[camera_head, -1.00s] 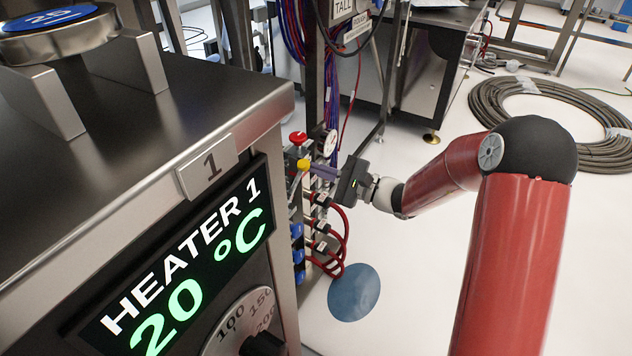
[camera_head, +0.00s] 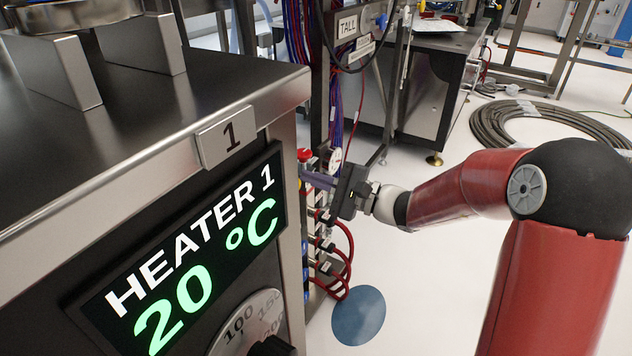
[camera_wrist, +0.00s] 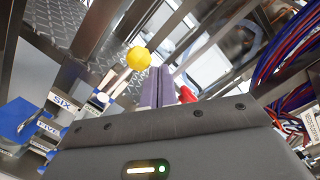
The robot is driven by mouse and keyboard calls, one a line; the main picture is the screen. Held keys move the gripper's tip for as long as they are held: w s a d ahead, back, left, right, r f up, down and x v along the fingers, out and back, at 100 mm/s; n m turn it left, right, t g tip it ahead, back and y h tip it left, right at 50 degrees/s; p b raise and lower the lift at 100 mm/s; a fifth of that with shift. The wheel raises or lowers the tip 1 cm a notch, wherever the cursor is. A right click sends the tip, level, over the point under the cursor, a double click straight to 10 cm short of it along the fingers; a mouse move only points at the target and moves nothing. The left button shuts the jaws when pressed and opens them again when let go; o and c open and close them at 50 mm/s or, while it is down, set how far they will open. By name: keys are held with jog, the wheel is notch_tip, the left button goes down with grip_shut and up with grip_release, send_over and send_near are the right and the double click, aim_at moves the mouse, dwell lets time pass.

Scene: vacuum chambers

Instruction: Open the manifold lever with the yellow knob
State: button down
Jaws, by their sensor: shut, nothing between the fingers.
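The yellow knob (camera_wrist: 139,58) is a round ball in the wrist view, just left of my gripper's purple fingertips (camera_wrist: 160,80). The fingers are shut together with nothing between them. Whether they touch the knob is unclear. In the head view my gripper (camera_head: 317,179) points left into the manifold (camera_head: 322,240), close behind the heater's corner. The knob and lever are mostly hidden there. A red knob (camera_head: 304,154) sits above the fingers, and red also shows right of them in the wrist view (camera_wrist: 187,94).
The heater cabinet (camera_head: 150,130), with its "HEATER 1" display reading 20 °C, fills the left and stands close to my gripper. Red hoses (camera_head: 346,245) loop below the manifold. Blue labelled parts (camera_wrist: 45,125) show at the wrist view's left. Open floor (camera_head: 430,270) lies to the right.

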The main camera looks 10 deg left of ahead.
jog(key=shift+s+a+r, duration=0.1)
jog(key=shift+s, duration=0.15)
jog(key=shift+s+a, duration=0.1)
dwell(0.4)
jog(key=w+d+p, duration=0.1)
jog(key=d, duration=1.1)
jog(key=shift+r, duration=0.45)
jog(key=shift+a, duration=0.1)
